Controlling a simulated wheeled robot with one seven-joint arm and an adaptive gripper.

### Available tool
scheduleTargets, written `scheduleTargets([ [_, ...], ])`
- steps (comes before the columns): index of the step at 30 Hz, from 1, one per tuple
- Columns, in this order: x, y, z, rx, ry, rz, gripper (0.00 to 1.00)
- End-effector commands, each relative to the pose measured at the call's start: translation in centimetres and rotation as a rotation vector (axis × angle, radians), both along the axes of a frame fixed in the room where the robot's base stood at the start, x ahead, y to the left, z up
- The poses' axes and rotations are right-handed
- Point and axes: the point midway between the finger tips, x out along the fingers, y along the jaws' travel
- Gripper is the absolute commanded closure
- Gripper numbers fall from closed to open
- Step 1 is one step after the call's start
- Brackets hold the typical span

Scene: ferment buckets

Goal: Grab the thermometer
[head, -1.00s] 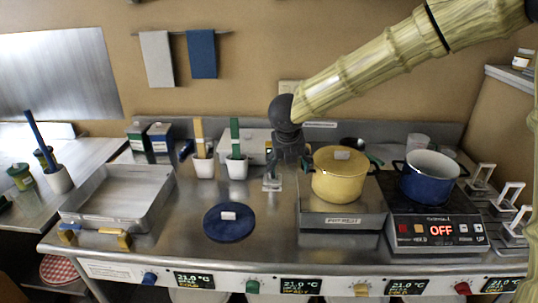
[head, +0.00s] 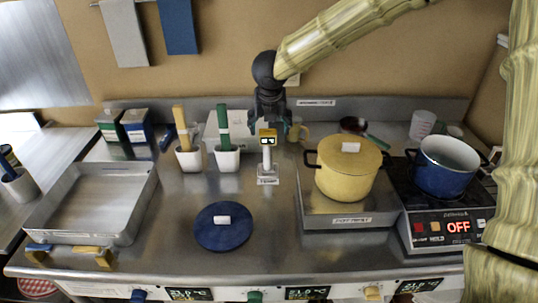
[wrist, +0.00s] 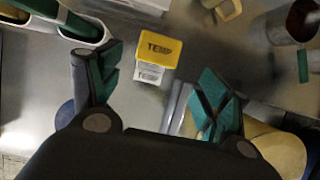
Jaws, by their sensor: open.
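The thermometer (head: 267,139) has a yellow head with a small dark display and a pale stem. It stands upright in a white holder labelled with small text (head: 267,181) on the steel counter. In the wrist view its yellow top, marked TEMP (wrist: 158,43), shows beyond and between the fingers. My gripper (head: 271,119) points down just above the thermometer's head. The stem is mostly hidden in the wrist view.
A yellow lidded pot (head: 345,170) stands close right, with a blue pot (head: 445,168) beyond it. A steel tray (head: 45,215) is farther left.

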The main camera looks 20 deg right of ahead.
Motion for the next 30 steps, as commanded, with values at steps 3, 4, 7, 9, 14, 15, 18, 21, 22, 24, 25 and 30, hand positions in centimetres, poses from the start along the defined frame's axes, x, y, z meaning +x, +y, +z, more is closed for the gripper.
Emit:
scheduleTargets([
  [3, 0.8, 0.1, -1.3, -0.002, 0.008, 0.002, 0.23],
  [4, 0.9, 0.1, -1.4, -0.002, 0.009, 0.002, 0.23],
  [7, 1.0, 0.0, -1.8, -0.002, 0.009, 0.002, 0.23],
  [9, 1.1, -0.1, -2.1, -0.002, 0.007, 0.004, 0.23],
  [14, 1.8, -0.5, -3.9, -0.003, 0.010, 0.003, 0.23],
  [15, 2.1, -0.5, -4.5, -0.003, 0.010, 0.004, 0.23],
  [18, 2.7, -0.5, -5.6, -0.001, 0.010, 0.004, 0.23],
  [21, 2.8, -0.6, -6.1, -0.002, 0.010, 0.003, 0.23],
  [22, 2.8, -0.6, -6.2, -0.002, 0.009, 0.003, 0.23],
  [24, 2.8, -0.6, -6.2, -0.001, 0.009, 0.003, 0.23],
  [25, 2.8, -0.6, -6.1, -0.001, 0.009, 0.003, 0.23],
  [30, 2.8, -0.6, -6.1, -0.001, 0.009, 0.004, 0.41],
])
